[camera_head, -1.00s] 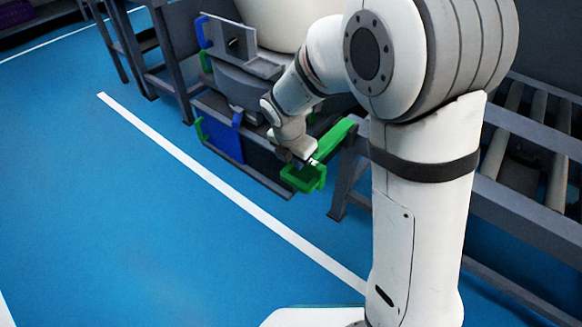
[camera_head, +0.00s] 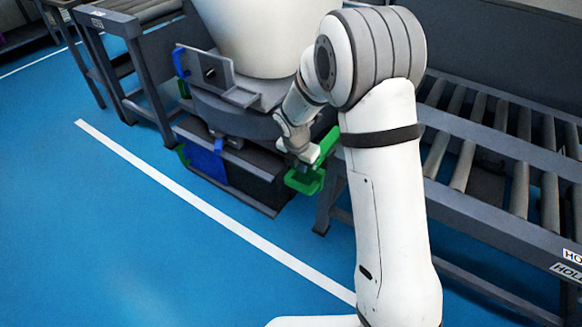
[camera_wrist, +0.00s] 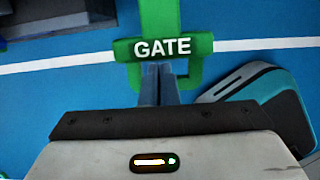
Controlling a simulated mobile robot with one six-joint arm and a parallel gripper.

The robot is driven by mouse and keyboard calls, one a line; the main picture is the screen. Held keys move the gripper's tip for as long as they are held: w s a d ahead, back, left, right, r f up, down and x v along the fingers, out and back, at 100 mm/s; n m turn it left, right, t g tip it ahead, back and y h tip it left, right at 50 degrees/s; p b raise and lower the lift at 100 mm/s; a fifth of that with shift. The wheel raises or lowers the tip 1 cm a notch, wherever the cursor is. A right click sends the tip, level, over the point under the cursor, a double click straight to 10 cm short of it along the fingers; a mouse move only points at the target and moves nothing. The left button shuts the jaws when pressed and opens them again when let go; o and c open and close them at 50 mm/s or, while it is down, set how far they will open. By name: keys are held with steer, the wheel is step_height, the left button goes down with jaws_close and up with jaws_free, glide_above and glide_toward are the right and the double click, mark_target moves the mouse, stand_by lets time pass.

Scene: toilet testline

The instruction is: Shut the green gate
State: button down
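The green gate (camera_head: 328,143) is a bar with a squared loop handle (camera_head: 305,185) at its near end. It sticks out between the dark machine and the roller conveyor, over the blue floor. In the wrist view, its label bar (camera_wrist: 190,46) reads "GATE". My gripper (camera_head: 301,163) is at the handle. In the wrist view, its two fingers (camera_wrist: 158,72) are together, with their tips at the lower edge of the label bar, within the loop's outline. No part of the gate shows between them. Whether they touch the handle is unclear.
The dark machine (camera_head: 250,180) with a blue flap (camera_head: 205,162) and a white toilet body (camera_head: 255,35) stands behind the gate. A roller conveyor (camera_head: 490,205) is on the right. Open blue floor (camera_head: 120,240) with a white line lies at the front left.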

steer(key=w+d+p, duration=0.2)
steer(key=w, duration=0.1)
steer(key=w+p, duration=0.1)
steer(key=shift+w+d, duration=0.2)
steer(key=shift+d, duration=0.2)
steer(key=shift+w, duration=0.1)
steer(key=shift+r, duration=0.1)
steer(key=shift+s+a, duration=0.2)
steer(key=shift+s, duration=0.05)
steer(key=s+a+r+p, duration=0.3)
steer(key=s+r, duration=0.2)
steer(key=r, duration=0.4)
steer(key=shift+a+r, duration=0.15)
steer(key=shift+r, duration=0.15)
